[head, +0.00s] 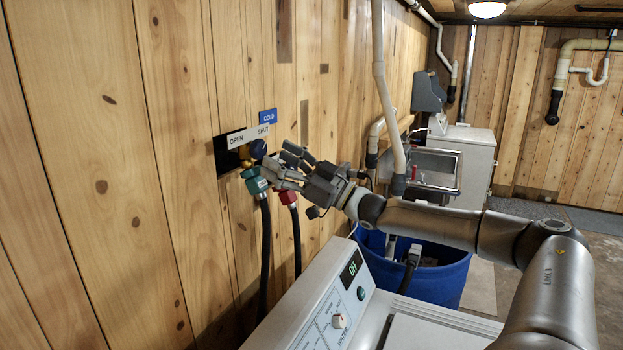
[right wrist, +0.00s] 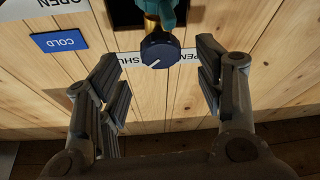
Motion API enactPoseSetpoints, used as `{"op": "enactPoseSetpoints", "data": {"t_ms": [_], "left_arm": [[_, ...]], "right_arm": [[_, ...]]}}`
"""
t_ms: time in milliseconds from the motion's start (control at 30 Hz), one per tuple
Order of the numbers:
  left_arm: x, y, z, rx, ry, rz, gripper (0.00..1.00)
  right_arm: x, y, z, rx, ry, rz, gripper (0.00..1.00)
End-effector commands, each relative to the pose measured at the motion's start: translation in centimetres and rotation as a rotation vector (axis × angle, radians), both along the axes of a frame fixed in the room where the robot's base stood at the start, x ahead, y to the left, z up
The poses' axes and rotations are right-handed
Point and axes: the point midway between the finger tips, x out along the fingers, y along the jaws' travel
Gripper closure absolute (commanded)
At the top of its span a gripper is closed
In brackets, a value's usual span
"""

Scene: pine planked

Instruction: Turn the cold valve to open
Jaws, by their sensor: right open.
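The cold valve is a dark blue round knob (head: 258,149) on the wall, below a blue COLD label (head: 268,116) and beside a white OPEN/SHUT strip (head: 248,135). In the right wrist view the knob (right wrist: 160,51) faces me, its white mark pointing down and slightly left. My right gripper (head: 279,163) is just right of the knob in the head view. It is open and empty. In the right wrist view the knob appears in the gap between the fingers (right wrist: 160,75), with no visible contact. My left gripper is not in view.
Below the valve, a teal hose fitting (head: 254,181) and a red one (head: 288,197) carry black hoses down the wall. A white washer with a control panel (head: 335,312) stands in front. A blue bin (head: 440,280) and a sink (head: 435,170) are behind.

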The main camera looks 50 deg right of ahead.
Motion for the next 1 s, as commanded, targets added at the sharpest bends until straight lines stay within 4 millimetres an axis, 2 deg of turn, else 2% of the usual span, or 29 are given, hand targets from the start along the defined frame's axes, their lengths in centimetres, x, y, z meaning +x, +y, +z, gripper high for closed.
{"op": "enactPoseSetpoints", "data": {"t_ms": [167,800,1000], "left_arm": [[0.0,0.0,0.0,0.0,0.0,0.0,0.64],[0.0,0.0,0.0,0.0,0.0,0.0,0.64],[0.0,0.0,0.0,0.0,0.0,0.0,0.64]], "right_arm": [[-0.7,0.0,-0.4,-0.004,0.004,0.003,0.38],[-5.9,-2.2,-2.5,-0.001,-0.002,-0.004,0.38],[-6.6,-2.4,-2.8,0.0,-0.002,-0.004,0.38]]}}
